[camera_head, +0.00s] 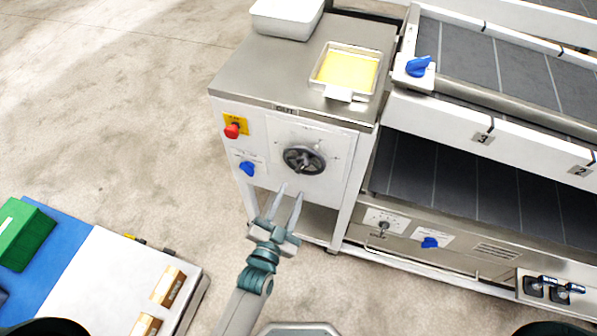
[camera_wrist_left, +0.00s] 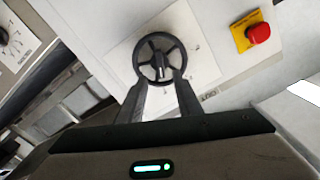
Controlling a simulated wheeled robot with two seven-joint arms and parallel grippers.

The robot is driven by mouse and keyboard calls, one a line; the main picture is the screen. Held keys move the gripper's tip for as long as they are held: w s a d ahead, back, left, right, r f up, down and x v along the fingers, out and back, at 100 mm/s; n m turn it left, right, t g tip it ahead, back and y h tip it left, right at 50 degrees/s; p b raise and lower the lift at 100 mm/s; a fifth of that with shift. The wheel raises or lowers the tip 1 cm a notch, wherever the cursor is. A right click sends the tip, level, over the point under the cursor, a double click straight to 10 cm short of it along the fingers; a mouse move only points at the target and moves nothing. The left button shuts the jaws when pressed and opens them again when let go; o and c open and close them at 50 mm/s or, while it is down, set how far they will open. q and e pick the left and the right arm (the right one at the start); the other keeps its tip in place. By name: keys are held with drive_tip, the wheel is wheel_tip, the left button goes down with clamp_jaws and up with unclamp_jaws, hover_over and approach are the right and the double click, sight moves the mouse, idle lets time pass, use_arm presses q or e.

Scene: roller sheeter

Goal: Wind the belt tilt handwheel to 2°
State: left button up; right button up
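A dark spoked handwheel (camera_head: 304,160) sits on the white front panel (camera_head: 340,160) of the steel-topped cabinet. It is the only handwheel I see; its scale marks and label are too small to read. The handwheel also shows in the left wrist view (camera_wrist_left: 160,58), with a dark hub piece in its middle. My left gripper (camera_head: 291,192) is open and empty just below and in front of the wheel. In the left wrist view its two fingertips (camera_wrist_left: 161,88) are apart and overlap the wheel's lower rim; I cannot tell whether they touch. My right gripper is not in view.
A red button (camera_head: 232,131) and a blue knob (camera_head: 246,169) are left of the wheel. A tray with a yellow sheet (camera_head: 348,71) and a white container (camera_head: 287,15) stand on the cabinet top. Belt decks (camera_head: 470,185) extend right.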

sight(301, 169)
use_arm(q)
drive_tip(key=p+x, duration=0.1)
drive_tip(key=x, duration=0.6)
drive_tip(key=shift+w+d, duration=0.1)
drive_tip(key=shift+w, duration=0.25)
clamp_jaws()
